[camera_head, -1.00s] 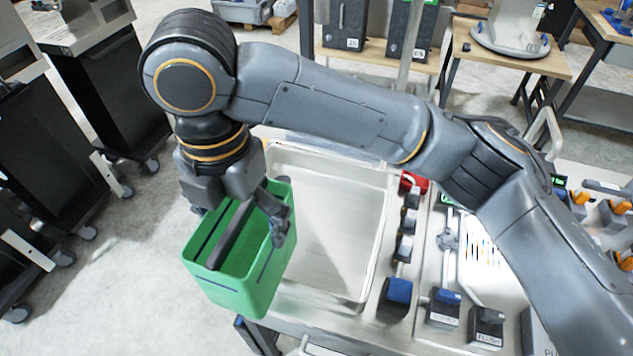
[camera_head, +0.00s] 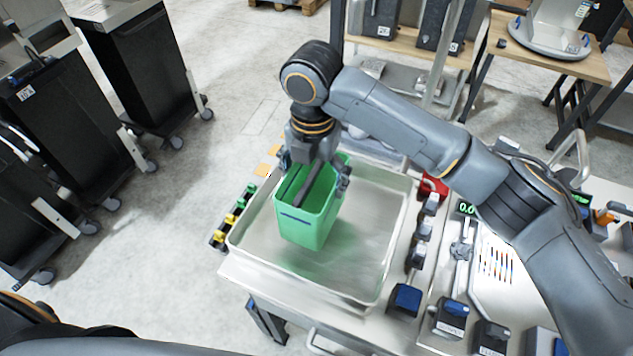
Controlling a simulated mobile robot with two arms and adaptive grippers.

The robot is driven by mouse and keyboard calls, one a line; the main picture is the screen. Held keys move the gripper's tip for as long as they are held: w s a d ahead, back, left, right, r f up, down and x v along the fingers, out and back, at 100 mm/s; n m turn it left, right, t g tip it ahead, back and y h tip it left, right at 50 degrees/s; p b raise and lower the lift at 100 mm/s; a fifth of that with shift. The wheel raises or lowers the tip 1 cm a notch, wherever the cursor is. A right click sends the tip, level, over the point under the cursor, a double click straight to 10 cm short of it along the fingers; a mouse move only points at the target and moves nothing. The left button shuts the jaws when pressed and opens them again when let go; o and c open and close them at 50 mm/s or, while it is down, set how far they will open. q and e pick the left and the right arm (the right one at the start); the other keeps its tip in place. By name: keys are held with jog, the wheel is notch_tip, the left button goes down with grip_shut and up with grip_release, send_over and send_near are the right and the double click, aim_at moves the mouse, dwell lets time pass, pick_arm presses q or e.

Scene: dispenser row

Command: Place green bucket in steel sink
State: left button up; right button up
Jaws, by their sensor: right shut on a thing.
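The green bucket (camera_head: 305,224) hangs upright in my right gripper (camera_head: 315,174), over the left part of the steel sink (camera_head: 372,286). The gripper is shut on the bucket's dark handle bar at its top, with a finger on each side. A green reflection shows on the sink floor below the bucket. I cannot tell whether the bucket's base touches the sink floor. My left gripper is not in view; a dark part at the bottom left edge seems to be my own.
Right of the sink stands a row of dispensers with a blue block (camera_head: 406,299) and a red item (camera_head: 433,186). Small yellow and green items (camera_head: 232,217) line the sink's left side. Black carts (camera_head: 137,75) stand at the left. The sink's right half is empty.

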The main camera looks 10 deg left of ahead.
aim_at(316, 211)
jog(key=shift+w+f, duration=0.15)
jog(key=shift+f, duration=0.05)
jog(key=f+p, duration=0.2)
jog(key=f, duration=0.1)
jog(key=shift+w+d, duration=0.15)
jog(key=shift+w, duration=0.2)
jog(key=shift+f, duration=0.55)
jog(key=o, duration=1.5)
